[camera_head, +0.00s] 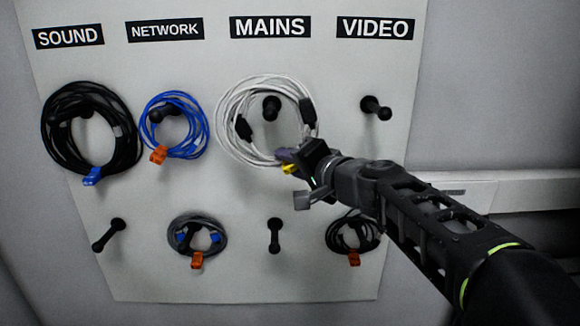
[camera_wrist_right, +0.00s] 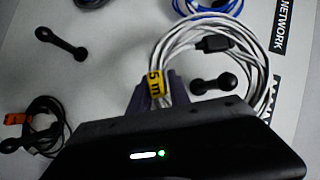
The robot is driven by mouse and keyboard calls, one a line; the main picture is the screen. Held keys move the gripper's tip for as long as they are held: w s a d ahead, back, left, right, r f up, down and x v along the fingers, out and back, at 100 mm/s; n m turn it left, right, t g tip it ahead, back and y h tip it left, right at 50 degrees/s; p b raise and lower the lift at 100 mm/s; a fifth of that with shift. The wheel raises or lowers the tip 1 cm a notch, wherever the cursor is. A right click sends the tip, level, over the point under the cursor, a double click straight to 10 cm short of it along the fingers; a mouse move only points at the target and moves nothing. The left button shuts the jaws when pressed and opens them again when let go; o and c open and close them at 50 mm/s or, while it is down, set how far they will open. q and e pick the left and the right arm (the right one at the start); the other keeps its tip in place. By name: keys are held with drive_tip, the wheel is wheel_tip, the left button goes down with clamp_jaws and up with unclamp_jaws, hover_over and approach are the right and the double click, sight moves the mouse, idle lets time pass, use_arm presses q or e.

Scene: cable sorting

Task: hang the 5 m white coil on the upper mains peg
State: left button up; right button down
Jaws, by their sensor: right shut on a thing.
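The white coil (camera_head: 226,130) is a loose ring with black connectors and a yellow tag (camera_head: 290,169). In the right wrist view the tag (camera_wrist_right: 157,81) reads "5 m". My right gripper (camera_head: 292,157) is shut on the coil's lower right edge beside the tag. The upper mains peg (camera_head: 271,107) shows inside the ring's opening in the head view. It also shows inside the ring in the right wrist view (camera_wrist_right: 212,83). I cannot tell whether the coil rests on the peg or is in front of it. My left gripper is not in view.
The lower mains peg (camera_head: 274,235) and the upper video peg (camera_head: 376,108) are bare. A blue coil (camera_head: 147,120) hangs close left of the white one. A black coil (camera_head: 47,130) hangs under SOUND. A small black coil (camera_head: 332,236) hangs below my right arm.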

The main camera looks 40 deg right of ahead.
drive_tip(key=w+d+f+b, duration=0.3)
drive_tip(key=w+d+f, duration=0.1)
drive_tip(key=w+d, duration=0.1)
drive_tip(key=shift+w, duration=0.7)
idle(0.5)
idle(0.5)
drive_tip(key=c, duration=1.1)
unclamp_jaws()
drive_tip(key=shift+f, duration=0.15)
